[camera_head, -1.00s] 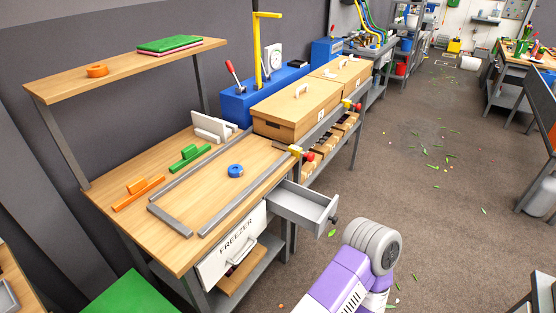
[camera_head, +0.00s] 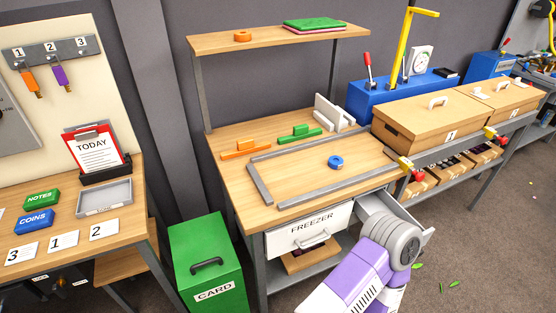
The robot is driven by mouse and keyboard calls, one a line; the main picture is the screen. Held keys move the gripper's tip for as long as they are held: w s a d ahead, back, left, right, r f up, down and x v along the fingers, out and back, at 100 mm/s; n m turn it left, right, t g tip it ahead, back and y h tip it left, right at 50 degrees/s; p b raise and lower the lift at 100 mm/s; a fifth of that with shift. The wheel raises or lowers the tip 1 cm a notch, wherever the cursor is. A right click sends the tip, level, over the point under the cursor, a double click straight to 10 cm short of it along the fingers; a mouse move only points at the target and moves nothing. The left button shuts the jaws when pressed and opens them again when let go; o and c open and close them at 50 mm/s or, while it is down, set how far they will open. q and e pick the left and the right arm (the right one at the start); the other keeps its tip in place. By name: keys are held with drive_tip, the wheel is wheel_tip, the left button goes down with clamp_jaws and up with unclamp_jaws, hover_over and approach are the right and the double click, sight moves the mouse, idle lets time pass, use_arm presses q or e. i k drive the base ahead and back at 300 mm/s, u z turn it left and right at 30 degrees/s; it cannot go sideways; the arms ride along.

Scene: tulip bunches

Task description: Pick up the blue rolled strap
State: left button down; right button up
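The blue rolled strap (camera_head: 335,162) lies on the wooden workbench (camera_head: 234,180), inside a grey metal rail frame (camera_head: 262,187). It is a small round roll with a hole in the middle. One of my arms, purple and white with a grey joint, comes in from the bottom in front of the bench. Its gripper is out of the picture, and no other gripper shows. Nothing covers the strap.
A small drawer (camera_head: 412,221) stands open at the bench front, beside the FREEZER drawer (camera_head: 312,224). A shelf (camera_head: 270,43) holds an orange roll (camera_head: 243,36). A green CARD bin (camera_head: 205,262) stands left of the bench. Wooden boxes (camera_head: 430,117) stand right.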

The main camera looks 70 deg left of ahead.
sight(335, 162)
drive_tip(key=u, duration=2.15)
